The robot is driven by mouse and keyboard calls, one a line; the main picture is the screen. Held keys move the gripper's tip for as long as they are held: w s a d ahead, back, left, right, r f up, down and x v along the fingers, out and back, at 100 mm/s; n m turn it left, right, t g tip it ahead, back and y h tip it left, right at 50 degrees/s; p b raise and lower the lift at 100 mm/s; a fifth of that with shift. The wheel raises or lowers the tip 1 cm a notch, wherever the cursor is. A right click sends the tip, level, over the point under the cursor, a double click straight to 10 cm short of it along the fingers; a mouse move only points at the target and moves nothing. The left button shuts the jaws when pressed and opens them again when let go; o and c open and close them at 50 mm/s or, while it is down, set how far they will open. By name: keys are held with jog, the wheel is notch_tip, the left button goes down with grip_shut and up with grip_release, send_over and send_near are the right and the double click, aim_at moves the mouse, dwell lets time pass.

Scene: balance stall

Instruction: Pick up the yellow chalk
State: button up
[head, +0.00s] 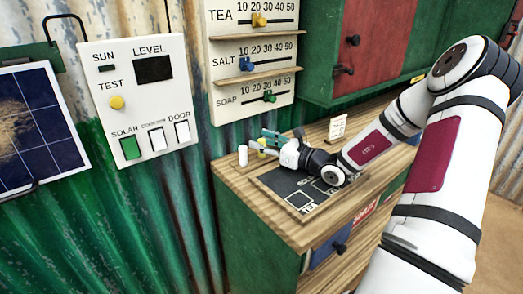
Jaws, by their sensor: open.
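The yellow chalk (262,153) appears as a small yellow patch at the back left of the wooden counter (232,178), by the corrugated wall. It is partly hidden by my gripper (263,143). My gripper reaches in from the right, low over the counter, with its fingers pointing left and open around or just beside the yellow chalk. I cannot tell from this view whether a finger touches it. A white upright stick (243,155), like another chalk, stands just left of my gripper.
A dark board (271,182) with white outlined squares lies on the counter under my arm. A small white card (338,127) stands behind my arm. The slider panel (225,85) and the green cabinet (318,45) are on the wall above. A switch panel (130,75) hangs at left.

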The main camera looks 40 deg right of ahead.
aim_at(262, 139)
jog(key=shift+w+a, duration=0.1)
jog(key=shift+w, duration=0.3)
jog(key=shift+c, duration=0.4)
grip_shut()
jog(key=shift+r, duration=0.1)
jog(key=shift+r, duration=0.6)
notch_tip(262, 139, up, 2)
jog(key=shift+r+p, duration=0.2)
jog(key=shift+p, duration=0.3)
jog(key=v, duration=0.5)
jog(key=p+v, duration=0.1)
jog(key=v, duration=0.4)
jog(key=r+p+v, duration=0.1)
jog(key=v, duration=0.5)
jog(key=shift+r, duration=0.15)
